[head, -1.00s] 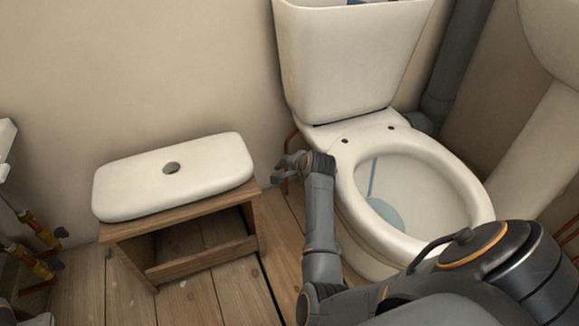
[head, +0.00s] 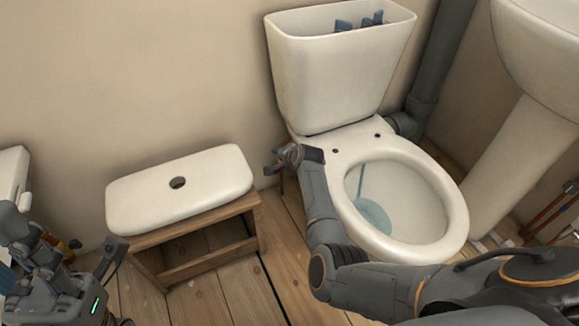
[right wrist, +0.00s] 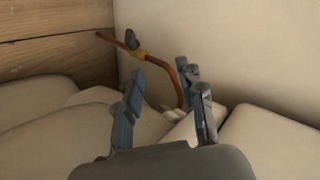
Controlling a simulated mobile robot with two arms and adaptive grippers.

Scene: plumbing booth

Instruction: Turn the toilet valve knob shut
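The toilet valve shows in the right wrist view as a small dark knob (right wrist: 131,40) with a yellow fitting, on a bent copper pipe (right wrist: 178,75) near the wall. In the head view, the valve is hidden behind my right gripper (head: 273,166); only a bit of pipe shows below. My right gripper is left of the toilet (head: 306,90). Its fingers are apart in the right wrist view (right wrist: 168,98), with nothing between them, and the knob lies beyond them, apart. My left gripper (head: 72,238) is at the lower left, fingers spread, holding nothing visible.
The cistern lid (head: 205,182) lies on a low wooden stool (head: 195,262) left of the toilet. The cistern is open on top. A sink pedestal (head: 515,170) stands at the right. Some wooden floor (head: 232,295) is clear in front of the stool.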

